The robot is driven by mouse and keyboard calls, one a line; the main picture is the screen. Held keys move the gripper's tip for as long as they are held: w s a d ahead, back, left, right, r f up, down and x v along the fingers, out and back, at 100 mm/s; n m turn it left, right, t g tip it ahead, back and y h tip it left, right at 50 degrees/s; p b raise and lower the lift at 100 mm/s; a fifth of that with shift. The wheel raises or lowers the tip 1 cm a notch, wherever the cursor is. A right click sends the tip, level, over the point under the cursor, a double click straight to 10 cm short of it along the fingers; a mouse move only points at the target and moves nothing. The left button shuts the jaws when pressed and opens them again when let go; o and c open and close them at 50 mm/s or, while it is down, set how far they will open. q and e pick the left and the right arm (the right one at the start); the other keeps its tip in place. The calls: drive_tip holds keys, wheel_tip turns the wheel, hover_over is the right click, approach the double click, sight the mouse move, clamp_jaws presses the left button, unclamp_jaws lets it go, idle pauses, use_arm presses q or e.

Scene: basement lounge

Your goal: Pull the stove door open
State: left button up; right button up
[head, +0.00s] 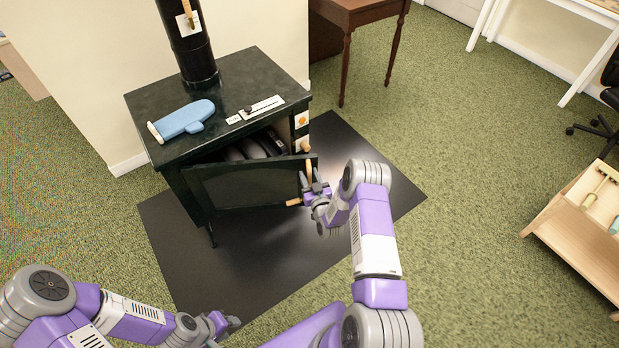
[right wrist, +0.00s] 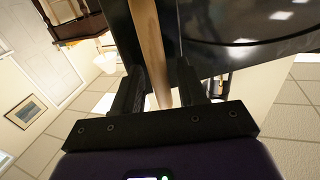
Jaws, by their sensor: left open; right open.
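The dark green stove (head: 215,120) stands on a black floor mat, and its door (head: 245,185) is ajar, with a dark gap and dark shapes inside. A pale wooden handle (head: 309,172) is at the door's right edge. My right gripper (head: 313,181) is at this handle, jaws apart. In the right wrist view the wooden handle (right wrist: 150,50) runs between the two open fingers (right wrist: 160,90); whether they touch it I cannot tell. My left gripper (head: 232,323) is open and empty, low over the mat's front, away from the door.
A black flue pipe (head: 188,45) rises behind. A wooden tray table (head: 575,225) stands at right.

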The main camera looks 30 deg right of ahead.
clamp_jaws()
